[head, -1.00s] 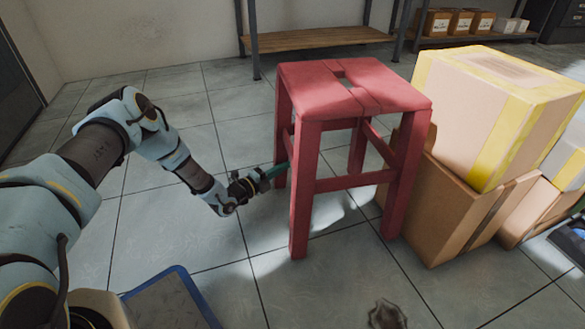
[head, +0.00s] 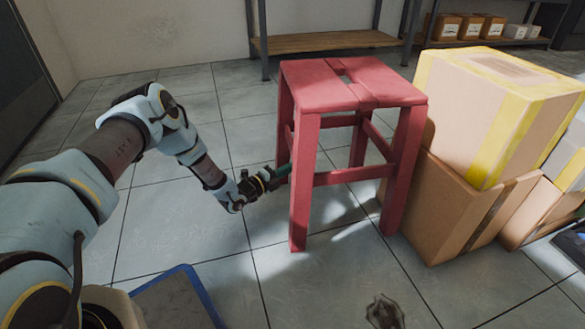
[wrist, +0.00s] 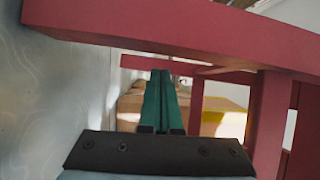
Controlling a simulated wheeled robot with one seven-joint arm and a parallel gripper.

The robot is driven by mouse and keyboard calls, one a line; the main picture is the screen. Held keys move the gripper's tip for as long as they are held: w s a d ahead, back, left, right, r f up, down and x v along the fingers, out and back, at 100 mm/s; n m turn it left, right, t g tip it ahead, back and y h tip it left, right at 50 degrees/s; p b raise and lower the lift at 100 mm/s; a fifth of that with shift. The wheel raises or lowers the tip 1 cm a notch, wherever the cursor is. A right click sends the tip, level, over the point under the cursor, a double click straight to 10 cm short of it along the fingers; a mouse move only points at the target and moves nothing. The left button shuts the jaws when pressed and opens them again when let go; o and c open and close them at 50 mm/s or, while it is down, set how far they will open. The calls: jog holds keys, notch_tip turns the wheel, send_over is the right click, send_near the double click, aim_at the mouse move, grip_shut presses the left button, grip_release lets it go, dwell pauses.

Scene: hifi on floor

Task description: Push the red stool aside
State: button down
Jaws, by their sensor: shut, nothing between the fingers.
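The red stool (head: 345,90) stands upright on the tiled floor in the middle of the head view, with a slot in its seat. Its right side is close beside the stacked boxes. My gripper (head: 287,171) is at the stool's left side, low down among the legs, with its tip partly hidden by the near left leg. In the wrist view the green fingers (wrist: 161,100) are shut with nothing between them. Red stool bars (wrist: 180,32) cross above and to the right of them. I cannot tell whether the fingers touch the stool.
A large yellow-taped box (head: 470,110) rests on an open cardboard box (head: 440,210) right of the stool. A blue-edged platform (head: 178,300) is at the lower left. A metal shelf (head: 330,40) stands behind.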

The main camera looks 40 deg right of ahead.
jog(key=a+p, duration=0.3)
jog(key=a, duration=0.5)
jog(key=shift+s+a+r, duration=0.15)
jog(key=shift+s+a, duration=0.05)
jog(key=shift+a, duration=0.05)
